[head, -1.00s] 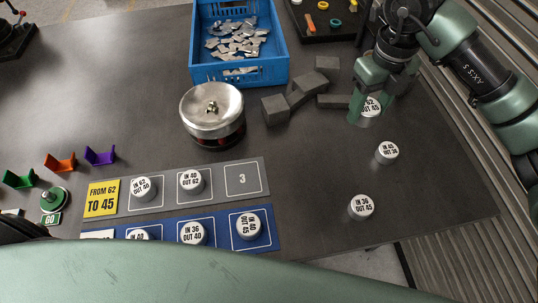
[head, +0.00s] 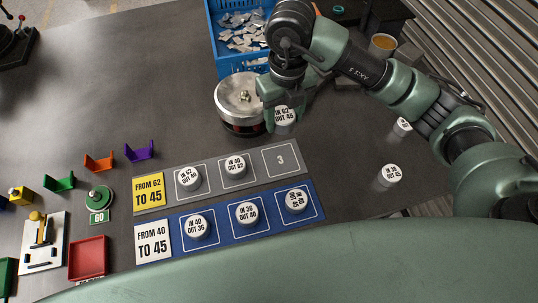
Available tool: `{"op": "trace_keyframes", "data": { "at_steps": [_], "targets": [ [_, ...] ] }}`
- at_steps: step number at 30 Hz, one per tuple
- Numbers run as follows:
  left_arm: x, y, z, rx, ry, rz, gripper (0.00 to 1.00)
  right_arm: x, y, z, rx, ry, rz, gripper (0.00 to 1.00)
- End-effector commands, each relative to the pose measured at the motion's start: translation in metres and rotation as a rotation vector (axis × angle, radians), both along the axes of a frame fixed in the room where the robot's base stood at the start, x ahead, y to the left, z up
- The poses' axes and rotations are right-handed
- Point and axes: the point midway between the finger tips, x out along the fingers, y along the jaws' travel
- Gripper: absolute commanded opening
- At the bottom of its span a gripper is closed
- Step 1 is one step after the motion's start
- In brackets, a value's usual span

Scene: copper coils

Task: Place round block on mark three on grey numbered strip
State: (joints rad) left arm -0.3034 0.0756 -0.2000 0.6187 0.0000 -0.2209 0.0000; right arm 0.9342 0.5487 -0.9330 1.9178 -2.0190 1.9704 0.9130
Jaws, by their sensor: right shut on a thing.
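My right gripper (head: 280,108) is shut on a white round block (head: 285,120) marked "IN 62 OUT 45". It holds the block behind the grey numbered strip (head: 212,197), right of the silver-lidded pot. Mark three (head: 281,160) on the strip is bare, with its "3" showing. Round blocks "IN 62 OUT 40" (head: 188,178) and "IN 40 OUT 62" (head: 235,165) sit on the strip's other two squares. The strip's yellow label reads "FROM 62 TO 45". My left gripper is not in view.
The silver-lidded pot (head: 240,98) stands close left of the gripper. A blue strip (head: 222,228) with three round blocks lies in front. Loose round blocks (head: 389,175) and (head: 402,126) lie at right. A blue crate (head: 228,64) of metal pieces is behind.

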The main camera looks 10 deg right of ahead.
Motion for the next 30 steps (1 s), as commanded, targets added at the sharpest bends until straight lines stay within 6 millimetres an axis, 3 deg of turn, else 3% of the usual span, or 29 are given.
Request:
{"op": "trace_keyframes", "data": {
  "at_steps": [4,12,26,30],
  "targets": [
    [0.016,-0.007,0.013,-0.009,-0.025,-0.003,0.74,-0.002,0.0,-0.04,-0.002,0.008,0.0,0.01],
    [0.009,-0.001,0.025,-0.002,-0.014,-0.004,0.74,-0.001,0.0,-0.106,0.0,0.005,0.001,0.01],
    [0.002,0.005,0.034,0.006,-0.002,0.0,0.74,-0.001,0.0,-0.162,0.0,0.004,0.002,0.01],
    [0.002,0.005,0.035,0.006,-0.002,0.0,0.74,0.0,0.0,-0.17,0.0,0.0,0.004,0.01]
  ]
}}
